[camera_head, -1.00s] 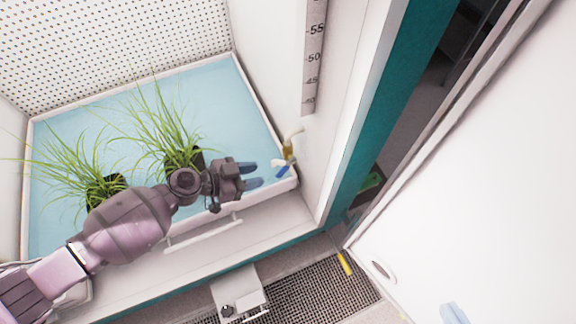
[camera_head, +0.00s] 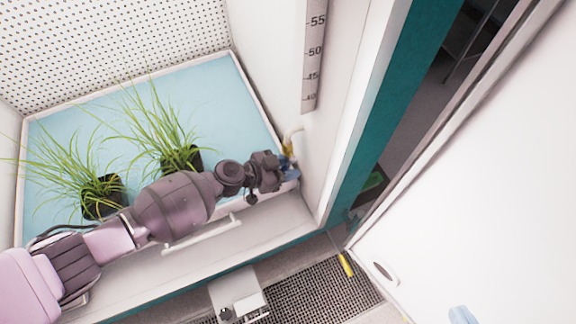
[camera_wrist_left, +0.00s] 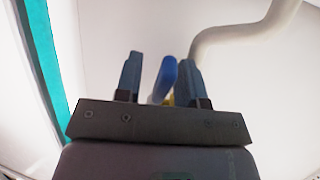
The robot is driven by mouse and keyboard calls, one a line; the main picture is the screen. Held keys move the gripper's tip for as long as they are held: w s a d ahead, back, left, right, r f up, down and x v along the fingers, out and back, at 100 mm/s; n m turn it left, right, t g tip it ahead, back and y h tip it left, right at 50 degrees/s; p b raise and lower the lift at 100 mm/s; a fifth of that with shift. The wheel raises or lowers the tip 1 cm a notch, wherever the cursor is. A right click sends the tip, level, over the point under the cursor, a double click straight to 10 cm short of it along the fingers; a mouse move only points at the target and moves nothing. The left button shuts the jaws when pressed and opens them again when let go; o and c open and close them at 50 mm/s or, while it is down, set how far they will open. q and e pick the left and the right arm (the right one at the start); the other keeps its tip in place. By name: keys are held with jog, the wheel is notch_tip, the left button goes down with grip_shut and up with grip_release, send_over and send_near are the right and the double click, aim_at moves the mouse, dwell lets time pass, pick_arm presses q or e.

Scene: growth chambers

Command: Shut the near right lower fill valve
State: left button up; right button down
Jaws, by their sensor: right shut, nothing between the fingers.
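The fill valve, with a brass-yellow body (camera_head: 288,149), sits on a white bent pipe (camera_head: 293,135) at the near right corner of the blue tray (camera_head: 232,110). My left gripper (camera_head: 290,172) is at the valve, and its fingers hide most of the handle in the head view. In the left wrist view, the blue valve handle (camera_wrist_left: 165,80) stands between the two open fingers of my left gripper (camera_wrist_left: 160,82), closer to the right-hand finger. A gap shows at the left-hand finger. My right gripper (camera_head: 462,315) shows only as pale blue fingertips at the bottom edge, shut and empty.
Two potted grass plants (camera_head: 103,195) (camera_head: 178,160) stand in the tray, behind my left arm. A white wall with a height scale (camera_head: 315,55) rises beside the valve. A yellow-handled tool (camera_head: 346,265) lies by the floor grating (camera_head: 320,290).

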pick_arm(q)
jog(key=shift+c, duration=0.4)
grip_shut()
jog(key=shift+r, duration=0.1)
